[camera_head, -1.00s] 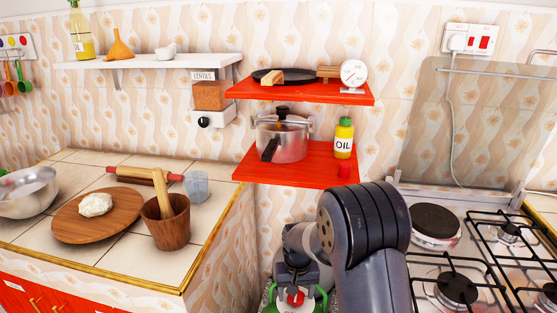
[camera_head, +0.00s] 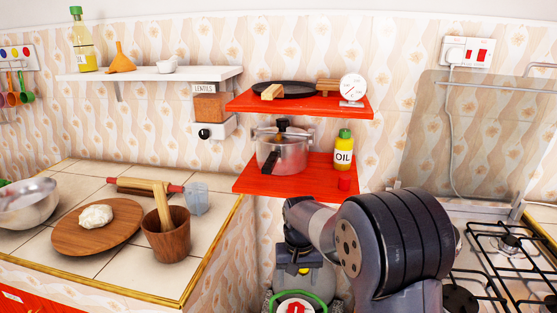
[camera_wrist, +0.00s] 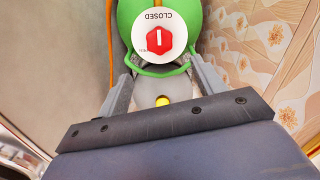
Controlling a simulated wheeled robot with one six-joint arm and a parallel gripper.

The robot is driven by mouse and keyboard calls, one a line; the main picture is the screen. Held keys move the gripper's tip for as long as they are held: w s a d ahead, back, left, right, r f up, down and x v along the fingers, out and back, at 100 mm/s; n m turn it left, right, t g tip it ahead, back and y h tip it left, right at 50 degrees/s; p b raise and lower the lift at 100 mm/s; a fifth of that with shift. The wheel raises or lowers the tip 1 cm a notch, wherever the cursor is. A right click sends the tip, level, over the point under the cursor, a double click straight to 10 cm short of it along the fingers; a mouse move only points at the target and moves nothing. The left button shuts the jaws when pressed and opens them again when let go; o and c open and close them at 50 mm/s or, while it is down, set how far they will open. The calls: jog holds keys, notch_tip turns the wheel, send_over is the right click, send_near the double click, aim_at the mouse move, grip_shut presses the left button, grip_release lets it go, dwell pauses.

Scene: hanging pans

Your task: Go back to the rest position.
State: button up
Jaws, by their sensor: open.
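My gripper (camera_wrist: 165,80) is open and empty. In the wrist view its two grey fingers stand apart near a red valve knob (camera_wrist: 157,40). The knob sits on a white disc (camera_wrist: 153,18) marked "CLOSED", within a green collar (camera_wrist: 130,12). The knob shows beyond the fingertips, and I cannot tell how far off it is. In the head view, the knob (camera_head: 294,308) and green collar (camera_head: 272,302) show at the bottom edge, below my wrist. My arm is bent, and its large dark joint hides part of the stove.
Red shelves (camera_head: 270,184) hold a pot (camera_head: 282,152), an oil bottle (camera_head: 343,150), a pan (camera_head: 290,90) and a scale (camera_head: 352,90). A gas stove (camera_head: 500,265) is at the right. A tiled counter (camera_head: 110,270) at the left holds a board, mortar and bowl.

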aim_at(296, 309)
notch_tip(296, 309, down, 11)
jog(key=shift+s+f+b, duration=0.1)
jog(key=shift+f+b, duration=0.05)
jog(key=shift+b, duration=0.25)
jog(key=shift+n, duration=0.7)
jog(key=n, duration=0.4)
jog(key=n+p, duration=0.1)
jog(key=n, duration=0.5)
jog(key=shift+a, duration=0.1)
jog(key=n, duration=0.6)
jog(key=shift+p, duration=0.4)
jog(key=n+p, duration=0.1)
jog(key=n, duration=0.4)
jog(key=shift+s+n, duration=0.1)
jog(key=shift+n, duration=0.3)
